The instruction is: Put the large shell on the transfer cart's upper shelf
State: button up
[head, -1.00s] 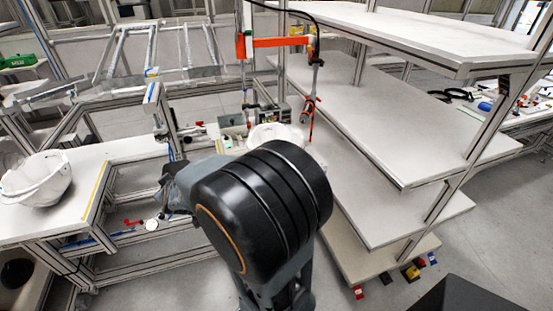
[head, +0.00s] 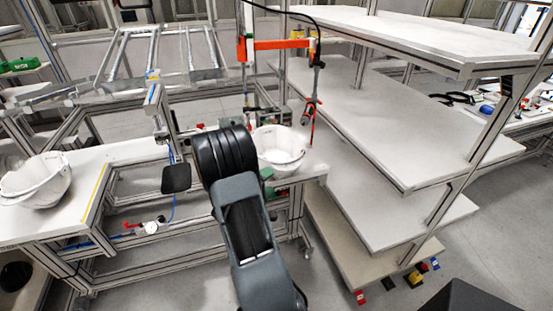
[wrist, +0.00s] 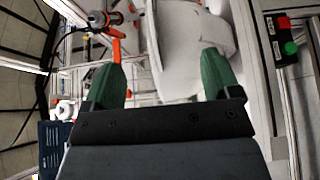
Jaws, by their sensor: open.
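A white shell (head: 281,146) sits open side up on the middle bench, just beyond my arm. A second white shell (head: 36,183) rests on the left bench; I cannot tell for sure which is larger. In the wrist view, my gripper (wrist: 162,62) is open, with its green fingers apart and nothing held. A white shell (wrist: 190,35) lies ahead of it; the right finger overlaps the shell, and the left finger is to its left. In the head view my arm mostly hides the gripper. The shelved cart, with its bare upper shelf (head: 430,38), stands at right.
An orange-and-grey frame (head: 278,44) with a hanging tool (head: 310,112) rises behind the middle shell, close to the cart. The cart's middle shelf (head: 400,125) is clear. A button box (wrist: 282,40) is at right in the wrist view.

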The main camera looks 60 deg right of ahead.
aim_at(283, 170)
jog(key=shift+s+d+f+p, duration=0.15)
jog(key=shift+d+p, duration=0.1)
jog(key=shift+d, duration=1.1)
jog(key=shift+s+d+r+p, duration=0.15)
jog(key=shift+d+p, duration=0.1)
jog(key=shift+d, duration=1.15)
jog(key=shift+s+d+f+p, duration=0.15)
jog(key=shift+d+p, duration=0.1)
jog(key=shift+d, duration=1.1)
grip_shut()
